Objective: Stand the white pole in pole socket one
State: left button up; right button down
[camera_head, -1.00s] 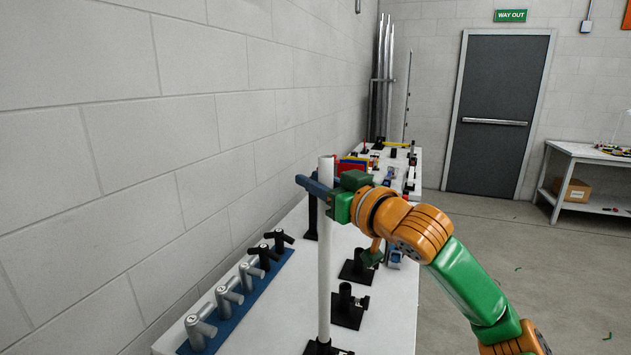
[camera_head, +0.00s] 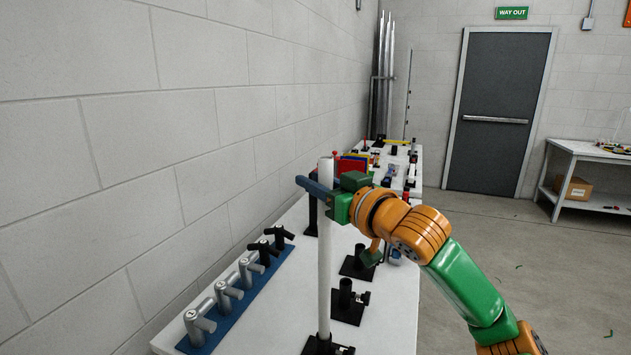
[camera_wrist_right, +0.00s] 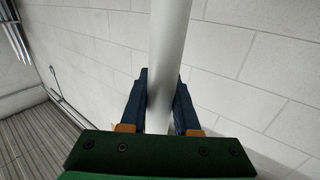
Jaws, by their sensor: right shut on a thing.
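The white pole (camera_head: 324,255) stands about upright at the front of the bench, and its upper part fills the middle of the right wrist view (camera_wrist_right: 169,40). My right gripper (camera_head: 318,188) is shut on the pole near its top, with one blue finger on each side (camera_wrist_right: 162,88). The pole's lower end meets a black socket (camera_head: 340,349) with a square base at the bottom of the head view. I cannot tell how deep it sits. Two more black sockets stand behind, a middle one (camera_head: 346,297) and a farther one (camera_head: 359,262). My left gripper is out of view.
A blue rail (camera_head: 232,309) with several grey and black handled fittings lies left of the pole. Coloured parts crowd the far end of the white bench (camera_head: 384,333). A block wall (camera_head: 200,130) runs along the left. Open floor lies to the right.

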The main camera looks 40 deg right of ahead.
aim_at(330, 230)
notch_tip(330, 230, down, 8)
jog(key=b, duration=0.6)
jog(key=shift+r+b, duration=0.2)
jog(key=shift+b, duration=0.15)
jog(key=c, duration=0.6)
grip_release()
jog(key=shift+r, duration=0.1)
jog(key=shift+o, duration=0.2)
jog(key=s+b, duration=0.1)
jog(key=s, duration=0.1)
jog(key=s+b, duration=0.1)
jog(key=s, duration=0.1)
jog(key=s+b, duration=0.2)
jog(key=shift+s+a, duration=0.3)
jog(key=shift+a, duration=0.05)
jog(key=shift+s, duration=0.3)
